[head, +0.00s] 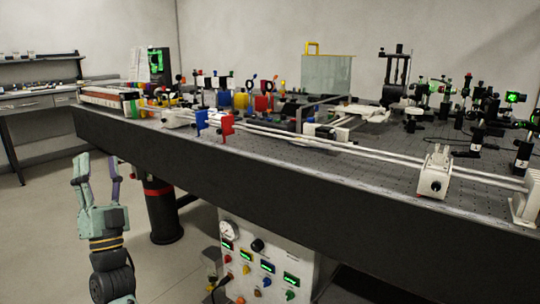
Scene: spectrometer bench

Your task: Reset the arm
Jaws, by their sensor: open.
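My gripper (97,170) is at the lower left of the head view, pointing up. Its two fingers stand apart and nothing is between them. It is in front of the dark side of the optical bench (300,180), over the floor, and no contact with the bench shows. My arm below the gripper runs out of the bottom of the picture.
Long rails carry a white carriage (435,172) along the bench's front. Red and blue mounts (214,123) stand near its middle. A control box (265,262) with gauges sits below, beside a black leg (162,208). Floor (40,240) is clear at left.

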